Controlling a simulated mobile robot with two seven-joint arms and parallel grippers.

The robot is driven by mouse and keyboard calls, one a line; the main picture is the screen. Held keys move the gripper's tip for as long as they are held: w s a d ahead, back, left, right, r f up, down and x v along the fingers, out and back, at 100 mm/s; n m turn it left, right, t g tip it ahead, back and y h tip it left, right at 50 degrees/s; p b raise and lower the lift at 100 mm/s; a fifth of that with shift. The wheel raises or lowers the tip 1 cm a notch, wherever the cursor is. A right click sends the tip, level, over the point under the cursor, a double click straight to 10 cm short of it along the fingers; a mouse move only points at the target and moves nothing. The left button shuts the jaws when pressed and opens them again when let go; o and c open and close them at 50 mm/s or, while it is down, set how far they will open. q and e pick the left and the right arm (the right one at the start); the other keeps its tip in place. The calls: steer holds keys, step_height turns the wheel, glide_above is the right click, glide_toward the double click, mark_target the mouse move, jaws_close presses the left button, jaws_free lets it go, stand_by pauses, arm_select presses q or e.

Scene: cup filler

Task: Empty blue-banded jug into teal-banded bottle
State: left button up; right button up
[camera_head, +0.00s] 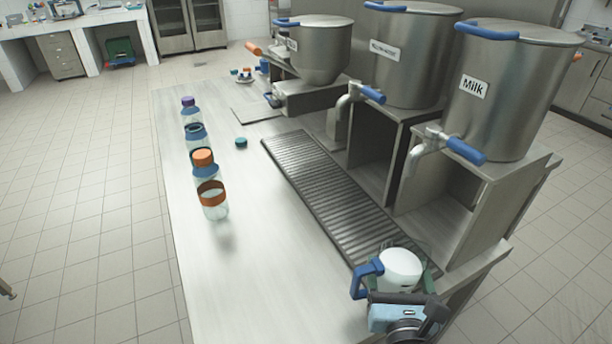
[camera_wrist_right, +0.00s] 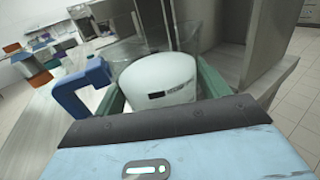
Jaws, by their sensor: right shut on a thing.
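My right gripper (camera_head: 402,282) is at the front right of the table, its green fingers shut around a jug (camera_head: 401,268) with a blue handle. The jug looks roughly upright and white inside clear walls; its band is hidden. It also shows between the fingers in the right wrist view (camera_wrist_right: 162,78), with the handle on the left. A row of bottles stands on the table's left part. The second from the back (camera_head: 196,136) has a dark blue or teal band and looks uncapped; I cannot tell the exact colour. My left gripper is not in view.
The nearest bottle (camera_head: 211,200) has an orange-brown band. Others have an orange cap (camera_head: 202,157) and a purple cap (camera_head: 188,101). A loose teal cap (camera_head: 241,142) lies beside the row. A drip grate (camera_head: 330,195) runs below tap-fitted tanks, one labelled Milk (camera_head: 505,95). The front table is clear.

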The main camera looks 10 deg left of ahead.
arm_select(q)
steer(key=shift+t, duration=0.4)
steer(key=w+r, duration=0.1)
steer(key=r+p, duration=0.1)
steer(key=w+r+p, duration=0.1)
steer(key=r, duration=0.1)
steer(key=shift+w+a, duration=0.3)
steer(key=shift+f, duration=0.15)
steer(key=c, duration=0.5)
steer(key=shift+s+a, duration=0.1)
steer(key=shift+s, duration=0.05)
arm_select(e)
steer(key=s+d+r, duration=0.3)
steer(key=s+d, duration=0.5)
steer(key=d, duration=0.1)
steer(key=shift+s+d+r+h, duration=0.3)
steer(key=shift+s+d+r, duration=0.05)
steer(key=shift+r, duration=0.05)
